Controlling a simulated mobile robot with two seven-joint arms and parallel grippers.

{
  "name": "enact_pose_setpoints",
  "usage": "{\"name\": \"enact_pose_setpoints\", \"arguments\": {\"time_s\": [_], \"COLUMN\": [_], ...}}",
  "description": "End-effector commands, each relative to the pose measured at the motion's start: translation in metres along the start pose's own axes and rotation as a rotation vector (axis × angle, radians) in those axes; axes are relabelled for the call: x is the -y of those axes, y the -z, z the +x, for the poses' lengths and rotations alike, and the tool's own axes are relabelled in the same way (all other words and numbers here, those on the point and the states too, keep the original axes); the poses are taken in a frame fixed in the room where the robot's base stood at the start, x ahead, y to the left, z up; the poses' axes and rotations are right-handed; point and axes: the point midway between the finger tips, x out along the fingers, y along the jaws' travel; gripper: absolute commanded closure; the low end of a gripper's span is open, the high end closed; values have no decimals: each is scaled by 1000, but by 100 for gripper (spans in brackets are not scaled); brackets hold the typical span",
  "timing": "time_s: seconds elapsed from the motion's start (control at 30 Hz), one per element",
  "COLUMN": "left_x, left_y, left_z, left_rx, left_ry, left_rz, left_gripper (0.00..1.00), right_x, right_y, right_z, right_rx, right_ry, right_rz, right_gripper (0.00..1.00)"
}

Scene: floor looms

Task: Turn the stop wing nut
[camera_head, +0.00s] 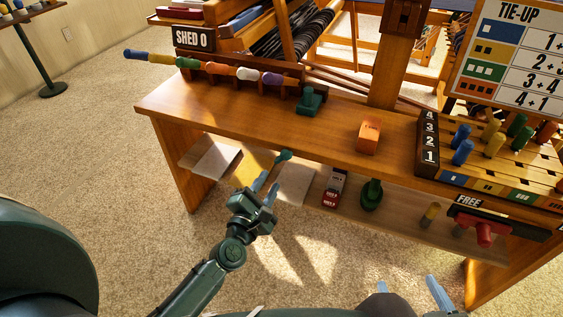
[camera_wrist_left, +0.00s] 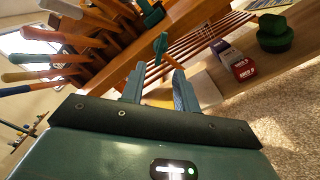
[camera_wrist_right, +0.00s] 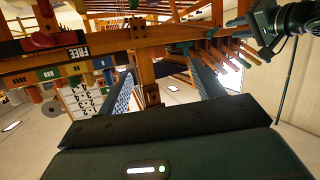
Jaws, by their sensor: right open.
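The stop wing nut appears to be the small green knob (camera_head: 284,155) at the front edge of the loom's wooden bench; it also shows in the left wrist view (camera_wrist_left: 160,46). My left gripper (camera_head: 269,184) is just in front of and below it. In the left wrist view the two fingers (camera_wrist_left: 159,72) stand apart, and the knob lies just beyond the tips, roughly centred between them. A green block (camera_head: 310,101) stands on the bench top behind the knob. My right gripper (camera_head: 437,283) is low at the right; its fingers are apart and empty in its wrist view (camera_wrist_right: 164,85).
An orange block (camera_head: 369,137) and a peg board (camera_head: 480,160) stand on the bench. Small boxes (camera_head: 333,188) and a green round object (camera_head: 372,195) are on the shelf below. Coloured handles (camera_head: 220,69) line the bench's back left. Carpet in front is clear.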

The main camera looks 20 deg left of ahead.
Motion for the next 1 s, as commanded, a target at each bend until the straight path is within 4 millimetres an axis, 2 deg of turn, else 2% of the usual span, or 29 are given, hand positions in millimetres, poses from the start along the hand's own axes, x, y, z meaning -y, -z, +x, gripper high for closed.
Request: {"name": "enact_pose_setpoints", "arguments": {"time_s": [0.03,0.2,0.4,0.6,0.87,1.0], "left_x": [-1,0,1,1,0,0], "left_y": [-1,0,0,0,0,0], "left_z": [13,49,79,91,92,92], "left_rx": [1,1,1,0,0,0], "left_ry": [-4,-3,0,1,1,1], "left_rz": [-2,1,2,2,2,2], "left_gripper": [69,69,69,69,69,80], "right_x": [0,0,0,-1,0,0], "right_y": [-1,-1,-1,1,1,1], "right_z": [1,2,4,4,4,4], "right_rx": [-4,-24,-54,-72,-74,-73], "right_ry": [0,-4,-9,-12,-11,-10], "right_rz": [-1,-9,-19,-24,-25,-25], "right_gripper": [33,33,33,33,33,33]}}
